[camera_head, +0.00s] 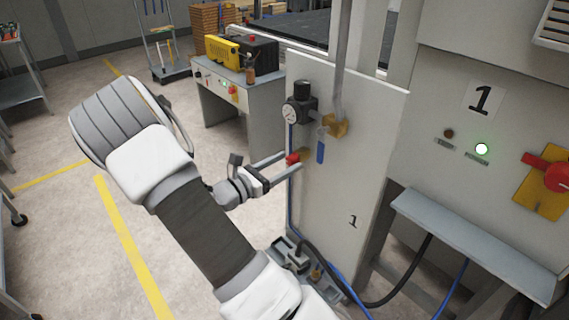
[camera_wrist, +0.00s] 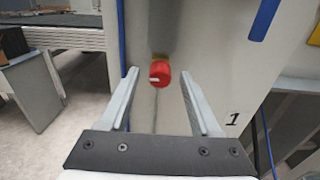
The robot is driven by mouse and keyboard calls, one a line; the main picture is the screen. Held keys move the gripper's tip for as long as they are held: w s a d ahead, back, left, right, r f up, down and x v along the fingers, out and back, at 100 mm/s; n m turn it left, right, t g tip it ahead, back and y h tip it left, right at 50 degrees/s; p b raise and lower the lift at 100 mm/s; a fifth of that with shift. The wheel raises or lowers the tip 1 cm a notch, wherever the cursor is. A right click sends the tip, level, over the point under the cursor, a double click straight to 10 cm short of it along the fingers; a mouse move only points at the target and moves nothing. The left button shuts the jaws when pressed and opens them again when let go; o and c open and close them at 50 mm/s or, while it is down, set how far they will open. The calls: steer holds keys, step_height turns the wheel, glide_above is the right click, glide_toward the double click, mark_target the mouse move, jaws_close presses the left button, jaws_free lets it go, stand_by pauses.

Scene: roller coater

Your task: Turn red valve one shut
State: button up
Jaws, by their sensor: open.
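The red valve knob (camera_head: 292,158) sits on the left part of the pale panel (camera_head: 338,185) marked 1. In the wrist view the red knob (camera_wrist: 160,74) shows a short white mark on its face and a brass fitting behind it. My gripper (camera_head: 288,162) is open, and its two fingers point at the panel with the knob between them. In the wrist view my gripper (camera_wrist: 158,82) has a finger on each side of the knob, with a visible gap on both sides. Neither finger appears to touch the knob.
A black gauge regulator (camera_head: 299,105) is above the knob, beside a brass block (camera_head: 335,127) and blue tag (camera_head: 320,152). Hoses (camera_head: 395,285) run below.

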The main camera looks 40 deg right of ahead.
jaws_close()
stand_by(0.3)
steer(key=shift+f+m+b, duration=0.1)
steer(key=shift+m+b, duration=0.2)
steer(key=shift+b, duration=0.05)
steer(key=m+b, duration=0.3)
steer(key=shift+f+m, duration=0.15)
steer(key=shift+m, duration=0.25)
steer(key=m+b, duration=0.5)
steer(key=shift+m, duration=0.3)
steer(key=m+b, duration=0.5)
steer(key=b, duration=0.1)
steer(key=shift+f, duration=0.1)
steer(key=m+b, duration=0.2)
steer(key=b, duration=0.1)
steer(key=shift+r+m, duration=0.2)
steer(key=shift+m, duration=0.2)
steer(key=shift+r, duration=0.1)
